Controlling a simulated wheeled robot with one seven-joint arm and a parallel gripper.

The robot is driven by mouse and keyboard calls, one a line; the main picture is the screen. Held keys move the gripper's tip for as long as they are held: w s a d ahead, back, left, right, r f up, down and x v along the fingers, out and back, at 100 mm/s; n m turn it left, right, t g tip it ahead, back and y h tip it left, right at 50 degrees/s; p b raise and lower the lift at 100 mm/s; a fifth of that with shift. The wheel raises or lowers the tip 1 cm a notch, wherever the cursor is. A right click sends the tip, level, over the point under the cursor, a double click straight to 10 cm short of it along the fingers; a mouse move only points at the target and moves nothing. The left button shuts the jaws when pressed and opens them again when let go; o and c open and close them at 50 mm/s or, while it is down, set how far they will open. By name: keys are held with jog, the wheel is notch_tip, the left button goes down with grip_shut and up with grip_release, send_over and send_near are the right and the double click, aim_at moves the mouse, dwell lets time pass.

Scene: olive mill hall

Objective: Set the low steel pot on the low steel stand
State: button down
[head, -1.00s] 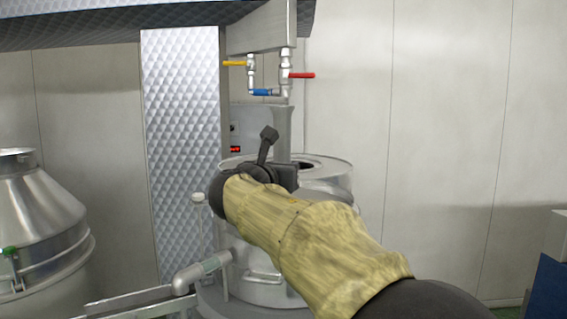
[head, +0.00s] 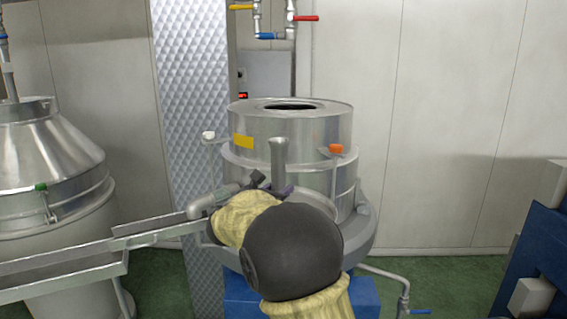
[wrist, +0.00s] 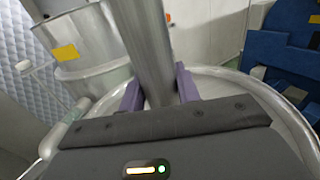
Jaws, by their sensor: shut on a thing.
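My gripper (head: 272,187) is low in front of the large round steel machine in the head view. Its purple fingers show in the wrist view (wrist: 158,88), one on each side of a slim, plain steel cylinder (wrist: 142,45), and they are shut on it. The cylinder (head: 279,153) stands up from the jaws in the head view, with a slightly flared top. Its lower end is hidden by my gripper and arm. I cannot tell whether it is the low steel pot. I cannot make out a low steel stand.
The round steel machine (head: 290,130) with an orange knob (head: 336,148) stands just behind my gripper. A steel chute (head: 75,257) and a conical tank (head: 45,150) are at left. Blue equipment (head: 538,255) is at right. Green floor shows between.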

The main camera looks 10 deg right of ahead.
notch_tip(320, 180, down, 32)
jog(key=s+a+f+n+y+b, duration=0.1)
jog(key=s+a+b, duration=0.1)
jog(key=a+b, duration=0.15)
jog(key=s+f+n+t+y+b, duration=0.1)
jog(key=s+f+y, duration=0.3)
jog(key=f, duration=0.5)
jog(key=s+d+f+n+t+y+b, duration=0.1)
jog(key=s+f+n+y, duration=0.3)
jog(key=f, duration=0.5)
jog(key=s+d+f+n+t+y+b, duration=0.1)
jog(key=s+f+n+t+y+b, duration=0.2)
jog(key=s+f, duration=0.4)
notch_tip(320, 180, down, 2)
jog(key=shift+s+f+y, duration=0.1)
jog(key=shift+s+y, duration=0.25)
jog(key=shift+y, duration=0.05)
